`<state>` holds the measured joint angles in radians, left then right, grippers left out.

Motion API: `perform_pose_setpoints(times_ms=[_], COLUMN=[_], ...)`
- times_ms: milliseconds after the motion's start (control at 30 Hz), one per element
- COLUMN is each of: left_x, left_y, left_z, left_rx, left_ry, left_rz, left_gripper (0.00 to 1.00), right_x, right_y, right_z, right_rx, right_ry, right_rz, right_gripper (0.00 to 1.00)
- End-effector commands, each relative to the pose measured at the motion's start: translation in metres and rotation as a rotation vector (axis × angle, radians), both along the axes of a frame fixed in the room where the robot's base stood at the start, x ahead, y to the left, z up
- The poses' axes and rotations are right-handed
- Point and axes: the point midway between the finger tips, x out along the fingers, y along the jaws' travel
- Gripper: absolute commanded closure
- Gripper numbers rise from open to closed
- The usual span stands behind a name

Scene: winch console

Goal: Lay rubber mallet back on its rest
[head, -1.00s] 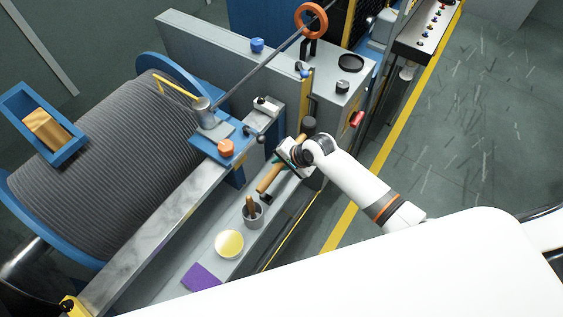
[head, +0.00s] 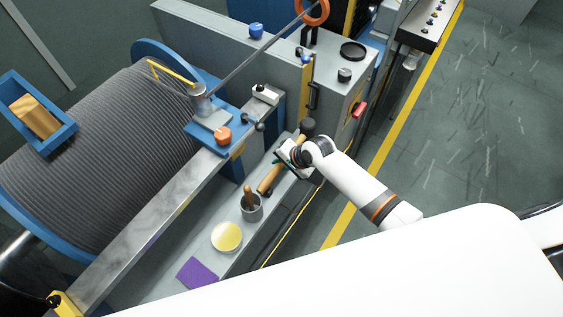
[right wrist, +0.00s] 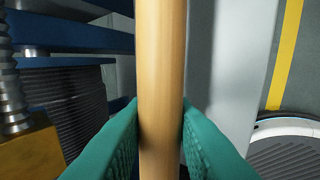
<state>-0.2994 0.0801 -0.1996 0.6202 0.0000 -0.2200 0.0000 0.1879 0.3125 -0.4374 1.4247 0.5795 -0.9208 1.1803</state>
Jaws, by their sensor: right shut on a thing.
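The rubber mallet has a wooden handle (head: 269,179) and a dark head (head: 308,127). My right gripper (head: 287,160) is shut on the handle, between the head and the handle's lower end. In the right wrist view the handle (right wrist: 160,70) runs upright between the two green fingers, touching both. The mallet slants over the narrow grey shelf (head: 224,205), head toward the cabinet. I cannot tell whether it touches the shelf. I cannot make out the rest; the arm and mallet may hide it. My left gripper is not in view.
On the shelf stand a grey cup (head: 251,208) with a wooden-handled tool, a yellow round lid (head: 227,237) and a purple cloth (head: 197,272). The cable drum (head: 110,140) and steel rail (head: 150,225) lie to the left. A grey cabinet (head: 335,100) stands behind the mallet head.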

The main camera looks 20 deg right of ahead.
Motion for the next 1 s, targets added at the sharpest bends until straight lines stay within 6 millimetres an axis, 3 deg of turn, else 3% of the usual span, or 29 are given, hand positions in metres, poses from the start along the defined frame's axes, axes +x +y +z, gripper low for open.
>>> perform_pose_setpoints(times_ms=[33, 167, 567, 1000], left_x=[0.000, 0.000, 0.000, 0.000], left_y=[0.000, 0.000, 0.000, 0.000], left_z=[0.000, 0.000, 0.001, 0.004], left_rx=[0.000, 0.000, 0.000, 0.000], left_ry=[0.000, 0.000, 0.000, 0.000], left_rz=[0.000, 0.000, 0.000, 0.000], left_gripper=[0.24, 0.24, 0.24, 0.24], right_x=[0.001, 0.001, -0.004, -0.039], right_y=[0.000, 0.000, -0.003, -0.032], right_z=[0.002, 0.001, 0.006, 0.077], right_rx=[0.000, 0.001, 0.001, -0.001], right_ry=[-0.005, -0.003, 0.001, -0.004], right_rz=[0.001, 0.000, 0.000, 0.001], right_gripper=[0.73, 0.52, 0.52, 0.52])
